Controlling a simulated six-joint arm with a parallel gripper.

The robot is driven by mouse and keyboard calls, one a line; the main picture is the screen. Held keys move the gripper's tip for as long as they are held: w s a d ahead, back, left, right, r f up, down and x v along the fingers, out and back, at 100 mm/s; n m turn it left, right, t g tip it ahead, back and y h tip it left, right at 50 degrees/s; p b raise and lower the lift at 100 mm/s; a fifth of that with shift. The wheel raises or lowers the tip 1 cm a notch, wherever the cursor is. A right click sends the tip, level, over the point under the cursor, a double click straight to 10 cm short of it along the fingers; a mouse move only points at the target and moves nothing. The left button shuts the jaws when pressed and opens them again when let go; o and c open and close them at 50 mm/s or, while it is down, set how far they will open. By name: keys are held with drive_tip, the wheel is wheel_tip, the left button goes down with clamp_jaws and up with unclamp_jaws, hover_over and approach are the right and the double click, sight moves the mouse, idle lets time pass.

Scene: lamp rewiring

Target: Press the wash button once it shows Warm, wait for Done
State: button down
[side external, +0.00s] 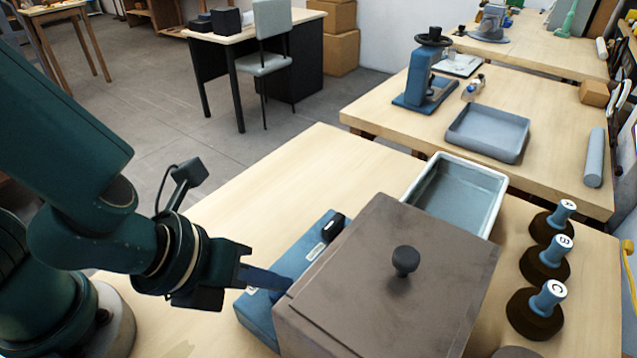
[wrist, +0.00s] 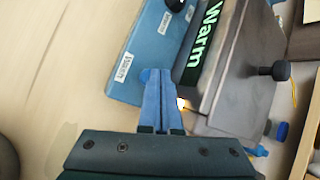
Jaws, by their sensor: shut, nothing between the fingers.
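A brown-grey tank with a lid and black knob (side external: 405,262) stands on the near table. A blue control unit (side external: 262,315) lies along its left side, with small labels and a black switch (side external: 333,227). The fingertips (wrist: 157,76) overlap the unit's near end; contact is unclear.
A small light (wrist: 181,103) glows beside the fingers. A grey-white tray (side external: 455,195) stands behind the tank. Several dark stands with blue lettered tops (side external: 548,297) line the right side. The table left of the unit is clear.

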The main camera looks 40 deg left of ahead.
sight(273, 296)
drive_tip(key=shift+f, duration=0.35)
idle(0.5)
drive_tip(key=shift+r, duration=0.9)
drive_tip(key=shift+r, duration=2.55)
